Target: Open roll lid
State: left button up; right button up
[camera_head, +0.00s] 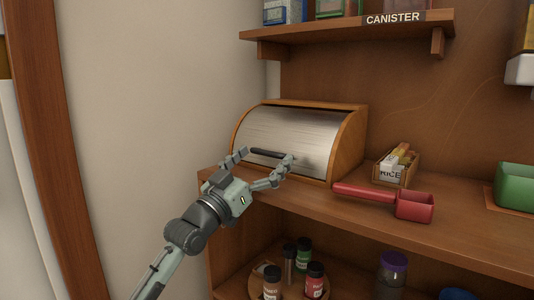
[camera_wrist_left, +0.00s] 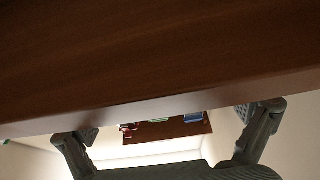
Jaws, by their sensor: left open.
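The bread box (camera_head: 351,140) has wooden sides and a silver roll lid (camera_head: 300,125). It stands on the wooden counter at the left end. The lid is down and covers the front. A dark bar handle (camera_head: 268,154) is on the lower part of the lid. My left gripper (camera_head: 264,159) is open in front of the lid, with one finger toward each end of the handle. I cannot tell whether it touches. In the left wrist view, the open fingers (camera_wrist_left: 167,122) show below a broad brown wooden surface (camera_wrist_left: 150,55); neither lid nor handle can be made out.
On the counter (camera_head: 460,237), a red scoop (camera_head: 413,206) and a box of packets (camera_head: 397,166) lie right of the bread box. A green container (camera_head: 515,185) is farther right. Spice jars (camera_head: 315,280) stand on the shelf below. A canister shelf (camera_head: 345,28) hangs above.

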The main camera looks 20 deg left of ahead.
pick_arm(q)
jog(key=shift+w+d+r, duration=0.2)
jog(key=shift+w, duration=0.3)
jog(key=shift+c, duration=0.3)
jog(key=c, duration=1.3)
